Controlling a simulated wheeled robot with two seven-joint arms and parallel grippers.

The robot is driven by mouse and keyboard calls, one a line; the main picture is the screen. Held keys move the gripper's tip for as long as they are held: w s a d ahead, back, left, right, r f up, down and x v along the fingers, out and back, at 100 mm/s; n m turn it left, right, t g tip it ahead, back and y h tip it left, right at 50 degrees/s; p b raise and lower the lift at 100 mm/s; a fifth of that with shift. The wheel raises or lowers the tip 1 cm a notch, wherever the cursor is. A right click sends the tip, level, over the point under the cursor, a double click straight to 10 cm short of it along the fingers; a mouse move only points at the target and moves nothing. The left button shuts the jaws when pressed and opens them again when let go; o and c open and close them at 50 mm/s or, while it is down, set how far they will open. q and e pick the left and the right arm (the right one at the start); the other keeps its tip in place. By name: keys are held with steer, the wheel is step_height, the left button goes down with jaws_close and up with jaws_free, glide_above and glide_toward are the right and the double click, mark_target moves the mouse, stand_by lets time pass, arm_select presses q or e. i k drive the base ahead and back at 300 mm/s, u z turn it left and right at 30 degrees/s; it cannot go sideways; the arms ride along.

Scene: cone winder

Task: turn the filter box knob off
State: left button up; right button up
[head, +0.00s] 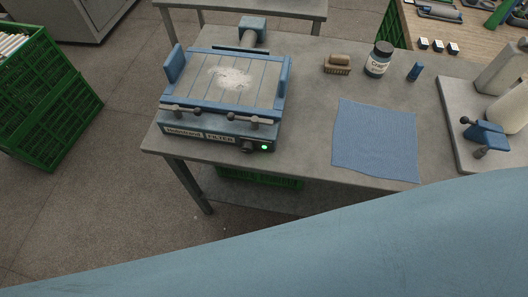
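The filter box (226,98) is a blue-framed unit with a slatted grey top and a patch of pale dust on it. It stands at the left end of the grey table (310,115). Its front panel carries a label reading "FILTER". The dark knob (247,147) sits on the right part of that panel, beside a lit green light (264,147). The knob's exact setting is too small to read. Neither of my grippers is in view.
A blue cloth (375,140) lies right of the filter box. Behind it are a brush (338,65), a labelled jar (378,60) and a small blue item (415,71). A board with a blue clamp (485,133) is at right. Green crates (45,95) stand left.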

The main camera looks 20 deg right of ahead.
mark_target(248, 147)
steer(key=z, duration=1.2)
steer(key=k, duration=0.95)
steer(key=u, duration=1.45)
steer(key=i, duration=0.5)
steer(key=z, duration=0.05)
